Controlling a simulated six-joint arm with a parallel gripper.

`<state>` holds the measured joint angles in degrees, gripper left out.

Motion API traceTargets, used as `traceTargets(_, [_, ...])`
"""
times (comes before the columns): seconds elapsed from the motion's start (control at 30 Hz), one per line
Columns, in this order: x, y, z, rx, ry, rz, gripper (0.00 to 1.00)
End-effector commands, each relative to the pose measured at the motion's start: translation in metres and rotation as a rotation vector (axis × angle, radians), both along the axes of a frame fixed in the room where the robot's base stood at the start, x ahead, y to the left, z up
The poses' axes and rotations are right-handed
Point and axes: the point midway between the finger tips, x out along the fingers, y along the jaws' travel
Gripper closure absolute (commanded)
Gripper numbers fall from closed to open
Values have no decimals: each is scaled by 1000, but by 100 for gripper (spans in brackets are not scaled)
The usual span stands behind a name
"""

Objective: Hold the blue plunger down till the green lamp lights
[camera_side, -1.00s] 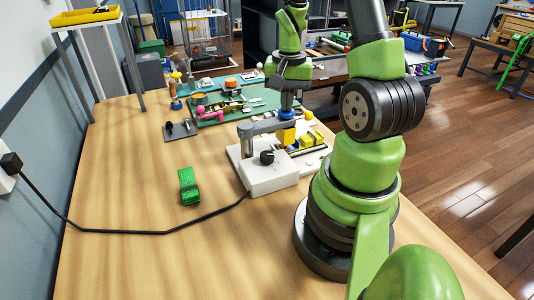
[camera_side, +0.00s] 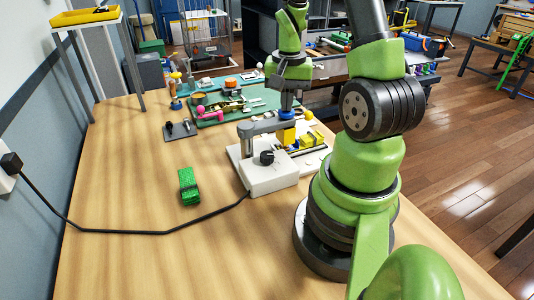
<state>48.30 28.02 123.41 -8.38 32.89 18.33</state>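The blue plunger (camera_side: 287,114) stands on the white device behind the grey arm bracket, above a yellow block (camera_side: 287,136). My gripper (camera_side: 287,106) points straight down directly over the plunger, its tip at or very near the plunger's top. I cannot tell whether they touch or how far the plunger is pressed. The fingers show only as a narrow dark column, too small to tell open from shut. The white device (camera_side: 270,180) has a black knob on top. No lit green lamp can be made out.
A green strap roll (camera_side: 188,187) lies on the wooden table, left of the device. A black cable (camera_side: 130,232) runs from the wall to the device. A green mat (camera_side: 235,113) with tools and small parts lies behind.

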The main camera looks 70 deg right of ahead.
Motion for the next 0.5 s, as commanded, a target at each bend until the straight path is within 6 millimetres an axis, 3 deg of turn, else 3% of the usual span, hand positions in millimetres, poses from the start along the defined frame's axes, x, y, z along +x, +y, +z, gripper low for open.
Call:
traceTargets(0.17, [-2, 2, 0, 10, 10, 3, 100])
traceTargets(0.5, [-1, 1, 30, 3, 4, 2, 100])
